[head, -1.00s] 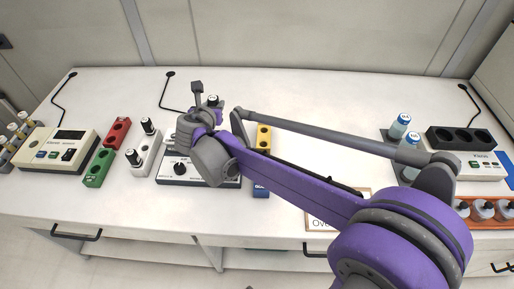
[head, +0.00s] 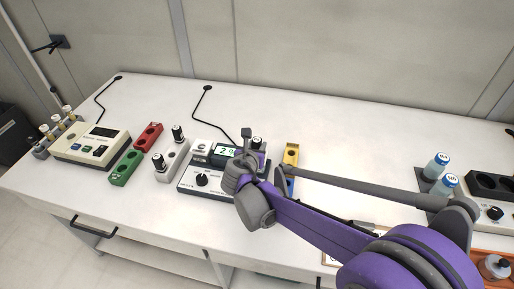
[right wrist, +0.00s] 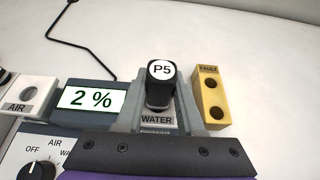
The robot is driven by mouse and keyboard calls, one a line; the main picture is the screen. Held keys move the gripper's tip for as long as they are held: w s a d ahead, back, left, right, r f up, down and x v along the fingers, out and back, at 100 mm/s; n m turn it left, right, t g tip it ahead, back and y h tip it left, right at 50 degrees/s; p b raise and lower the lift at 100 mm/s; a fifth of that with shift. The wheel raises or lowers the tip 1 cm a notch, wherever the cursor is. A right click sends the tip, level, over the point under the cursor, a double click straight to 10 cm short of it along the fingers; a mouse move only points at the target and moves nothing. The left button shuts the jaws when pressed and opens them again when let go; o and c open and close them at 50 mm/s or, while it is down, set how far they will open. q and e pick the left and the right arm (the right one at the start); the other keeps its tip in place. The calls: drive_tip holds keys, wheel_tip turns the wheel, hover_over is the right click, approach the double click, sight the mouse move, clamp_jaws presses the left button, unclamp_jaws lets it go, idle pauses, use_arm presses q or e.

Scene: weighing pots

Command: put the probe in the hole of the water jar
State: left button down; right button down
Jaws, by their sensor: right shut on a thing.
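My right gripper (head: 256,148) is shut on the black probe with the white P5 cap (right wrist: 160,85), which stands upright between the fingers in the right wrist view. The probe is at the water jar, whose WATER label (right wrist: 157,119) shows just in front of it. The hole is hidden behind the probe, so I cannot tell how deep the probe sits. The meter's display (right wrist: 92,98) reads 2 %; the meter (head: 202,181) has a dial. The AIR jar (right wrist: 27,94) is left of the display. My left gripper is not in view.
A yellow FAULT block (right wrist: 210,97) stands just right of the gripper. A grey rack (head: 172,157) with two black probes, a red block (head: 149,135) and a green block (head: 125,168) are to the left. Blue-capped bottles (head: 441,160) stand at the right. The back bench is clear.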

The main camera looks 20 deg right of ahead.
drive_tip(key=shift+f, duration=0.25)
drive_tip(key=shift+f, duration=0.2)
drive_tip(key=c, duration=0.5)
unclamp_jaws()
drive_tip(key=shift+r, duration=0.15)
